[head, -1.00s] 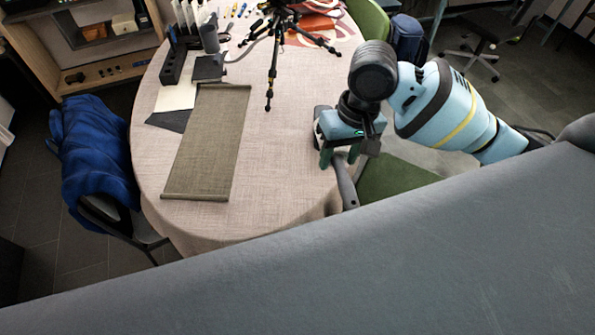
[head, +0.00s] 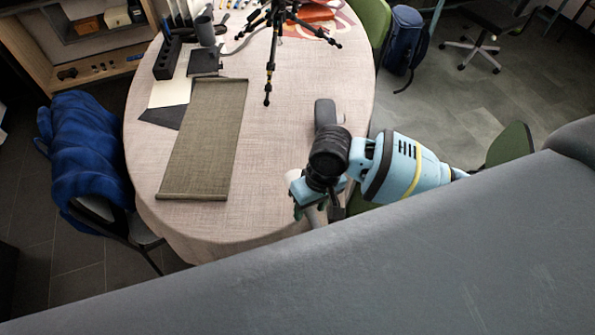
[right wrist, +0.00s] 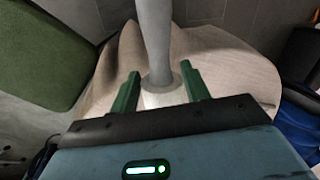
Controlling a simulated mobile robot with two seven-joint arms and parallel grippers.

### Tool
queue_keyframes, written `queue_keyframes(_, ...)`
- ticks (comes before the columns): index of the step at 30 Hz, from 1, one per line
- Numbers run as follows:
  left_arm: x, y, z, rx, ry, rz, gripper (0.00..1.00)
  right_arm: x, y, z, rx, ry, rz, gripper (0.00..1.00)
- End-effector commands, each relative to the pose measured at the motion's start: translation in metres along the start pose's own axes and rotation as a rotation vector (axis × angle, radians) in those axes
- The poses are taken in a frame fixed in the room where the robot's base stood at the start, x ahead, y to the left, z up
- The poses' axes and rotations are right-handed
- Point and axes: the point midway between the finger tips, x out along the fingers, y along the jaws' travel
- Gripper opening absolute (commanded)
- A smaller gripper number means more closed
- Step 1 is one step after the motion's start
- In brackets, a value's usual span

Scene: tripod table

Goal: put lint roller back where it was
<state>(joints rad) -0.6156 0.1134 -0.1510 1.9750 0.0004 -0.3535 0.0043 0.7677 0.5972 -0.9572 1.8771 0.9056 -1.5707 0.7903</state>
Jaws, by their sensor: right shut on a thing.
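The lint roller (right wrist: 152,40) is in my right gripper (right wrist: 160,90). In the right wrist view its white roll (right wrist: 165,94) sits between the two green fingers, and its grey handle points away from the gripper. In the head view my right gripper (head: 310,208) is at the table's near right edge, fingers down, shut on the roller. Only a pale bit of the lint roller (head: 315,217) shows there, above the grey foreground surface. The rest is hidden. My left gripper is not in view.
A tablecloth-covered table (head: 275,150) holds a woven runner (head: 205,140), a black tripod (head: 272,60) and a grey object (head: 325,113) behind my right wrist. A blue jacket (head: 90,145) hangs on the left chair. Green chairs stand right. The middle of the cloth is clear.

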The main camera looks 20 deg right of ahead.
Motion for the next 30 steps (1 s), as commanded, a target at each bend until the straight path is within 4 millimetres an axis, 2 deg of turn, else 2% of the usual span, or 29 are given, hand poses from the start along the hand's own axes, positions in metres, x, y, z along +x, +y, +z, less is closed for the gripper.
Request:
queue_keyframes(1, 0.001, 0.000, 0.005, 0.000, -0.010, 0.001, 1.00, 0.002, 0.004, -0.012, 0.004, 0.000, 0.000, 0.18)
queue_keyframes(6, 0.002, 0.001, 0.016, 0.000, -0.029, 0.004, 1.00, 0.005, 0.017, -0.049, 0.004, -0.002, -0.001, 0.18)
queue_keyframes(13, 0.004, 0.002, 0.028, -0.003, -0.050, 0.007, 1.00, 0.006, 0.031, -0.092, 0.002, -0.003, -0.002, 0.18)
queue_keyframes(17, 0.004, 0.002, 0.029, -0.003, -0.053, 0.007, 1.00, 0.006, 0.036, -0.103, 0.001, -0.002, -0.001, 0.18)
queue_keyframes(27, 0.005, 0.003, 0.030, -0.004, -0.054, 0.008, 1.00, 0.005, 0.039, -0.114, 0.001, 0.000, -0.001, 0.18)
queue_keyframes(30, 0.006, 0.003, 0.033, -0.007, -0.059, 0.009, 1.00, 0.019, 0.042, -0.113, 0.000, -0.005, -0.001, 0.18)
